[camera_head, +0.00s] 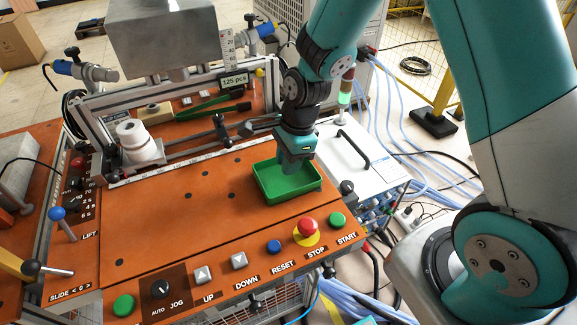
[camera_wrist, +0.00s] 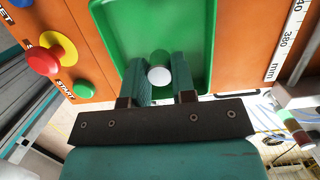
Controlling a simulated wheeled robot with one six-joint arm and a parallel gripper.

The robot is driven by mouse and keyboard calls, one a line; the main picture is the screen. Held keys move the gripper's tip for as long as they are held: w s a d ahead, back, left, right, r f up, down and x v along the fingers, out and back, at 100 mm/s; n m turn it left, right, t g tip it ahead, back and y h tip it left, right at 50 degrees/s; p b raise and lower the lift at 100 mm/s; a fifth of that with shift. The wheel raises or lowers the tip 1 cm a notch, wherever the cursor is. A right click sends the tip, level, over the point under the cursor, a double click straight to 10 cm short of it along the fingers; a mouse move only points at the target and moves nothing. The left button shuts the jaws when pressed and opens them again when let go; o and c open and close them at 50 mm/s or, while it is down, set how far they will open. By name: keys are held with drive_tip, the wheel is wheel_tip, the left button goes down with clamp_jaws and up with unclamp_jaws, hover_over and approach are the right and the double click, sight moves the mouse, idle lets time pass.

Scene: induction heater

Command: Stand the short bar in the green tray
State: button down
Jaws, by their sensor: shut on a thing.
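The green tray (camera_head: 289,190) lies on the orange panel at its right side, and it fills the upper middle of the wrist view (camera_wrist: 205,30). My gripper (camera_head: 290,168) is over the tray, pointing down. In the wrist view its two fingers (camera_wrist: 163,77) are closed around the short bar (camera_wrist: 159,75), whose round pale end faces the camera. The bar appears upright between the fingers, within the tray's outline. The head view hides the bar behind the gripper, and I cannot tell whether its lower end touches the tray floor.
A red stop button (camera_head: 309,227) and a green start button (camera_head: 337,219) stand in front of the tray. A white box with a black handle (camera_head: 353,149) is to its right. The orange panel (camera_head: 160,215) left of the tray is mostly clear. A white stacked cylinder (camera_head: 135,140) stands farther left.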

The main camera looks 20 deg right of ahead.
drive_tip(key=shift+d+x, duration=0.25)
drive_tip(key=shift+x, duration=0.9)
drive_tip(key=shift+f, duration=0.25)
drive_tip(key=c, duration=0.9)
unclamp_jaws()
drive_tip(key=shift+c, duration=0.2)
drive_tip(key=b+v, duration=0.1)
drive_tip(key=v, duration=1.1)
drive_tip(key=s+a+r+n+y, duration=0.1)
drive_tip(key=s+a+r+n, duration=0.2)
drive_tip(key=s+n, duration=0.6)
drive_tip(key=s+a+r+n, duration=0.4)
drive_tip(key=s+r+n, duration=0.4)
drive_tip(key=n, duration=0.8)
drive_tip(key=shift+s+y, duration=0.4)
drive_tip(key=shift+s, duration=0.4)
